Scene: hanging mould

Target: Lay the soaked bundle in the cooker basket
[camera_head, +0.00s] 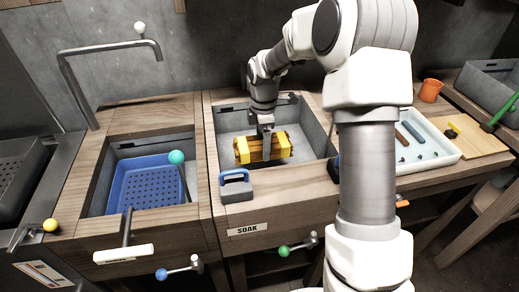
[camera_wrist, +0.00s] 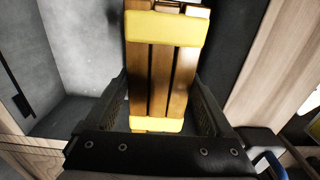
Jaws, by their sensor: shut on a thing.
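The bundle (camera_head: 243,150) is several brown wooden slats held by two yellow bands. It is level in the basin marked SOAK (camera_head: 312,130), low between the walls. My gripper (camera_head: 267,153) reaches down from above and is shut across the bundle's middle. In the wrist view the bundle (camera_wrist: 164,75) runs lengthwise between the dark fingers (camera_wrist: 160,105). I cannot tell whether it touches the basin floor. A blue perforated basket (camera_head: 150,183) lies in the left basin, empty. No label naming it as the cooker basket is readable.
A swivel tap (camera_head: 120,46) stands behind the left basin, and a teal knob (camera_head: 177,157) rises at the blue basket's right. A blue-handled block (camera_head: 236,187) sits on the SOAK basin's front rim. A white tray (camera_head: 445,155) and orange cup (camera_head: 430,90) stand right.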

